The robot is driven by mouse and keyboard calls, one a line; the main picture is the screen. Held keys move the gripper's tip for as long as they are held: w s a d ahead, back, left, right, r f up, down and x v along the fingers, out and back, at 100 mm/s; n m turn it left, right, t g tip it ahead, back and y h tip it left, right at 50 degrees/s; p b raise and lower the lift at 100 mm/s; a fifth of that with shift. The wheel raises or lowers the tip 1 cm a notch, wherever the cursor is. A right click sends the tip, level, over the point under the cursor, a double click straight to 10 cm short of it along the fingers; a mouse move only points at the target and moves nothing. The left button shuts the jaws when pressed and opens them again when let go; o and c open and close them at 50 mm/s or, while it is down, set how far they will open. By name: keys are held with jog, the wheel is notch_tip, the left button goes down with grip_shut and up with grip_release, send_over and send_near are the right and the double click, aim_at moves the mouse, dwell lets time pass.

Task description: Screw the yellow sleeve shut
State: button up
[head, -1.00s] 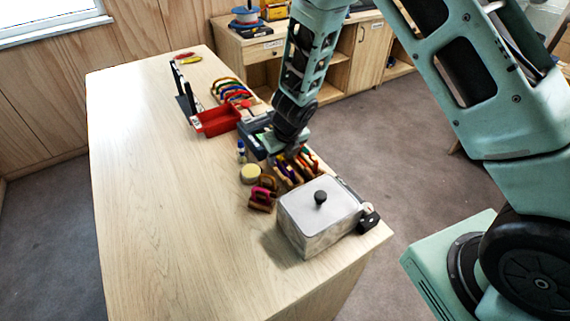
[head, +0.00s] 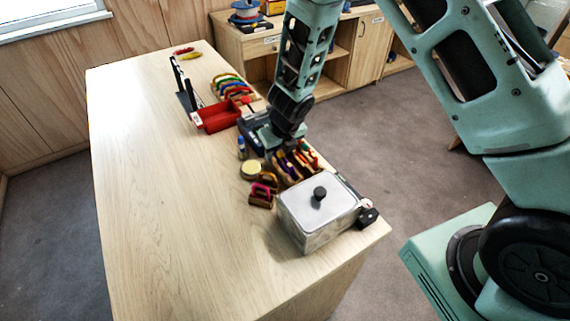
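A wooden rack (head: 290,178) holds several coloured carabiners upright, in purple, orange, red and green, in the middle of the table's right side. A smaller rack (head: 262,196) with pink and dark carabiners stands just left of it. I cannot make out which carabiner carries the yellow sleeve, or whether that sleeve is open. My gripper (head: 275,142) points down just behind the larger rack, beside a dark grey device or box (head: 252,133). Its fingertips are small and partly hidden, so I cannot see what is between them.
A metal box with a black knob (head: 318,200) stands in front of the racks. A round yellow-lidded tin (head: 251,169) and a small bottle (head: 241,148) are to the left. A red tray (head: 217,116) and another carabiner rack (head: 231,88) lie behind. The table's left half (head: 150,190) is clear.

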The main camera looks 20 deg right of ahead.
jog(key=shift+s+a, duration=0.1)
jog(key=shift+a, duration=0.25)
jog(key=shift+f, duration=0.2)
jog(key=shift+f+b, duration=1.2)
jog(key=shift+b, duration=0.15)
jog(key=shift+d, duration=0.1)
jog(key=shift+d, duration=0.65)
jog(key=shift+r, duration=0.1)
jog(key=r+p, duration=0.2)
jog(key=p, duration=0.1)
jog(key=shift+w+r, duration=0.25)
jog(key=shift+r, duration=0.15)
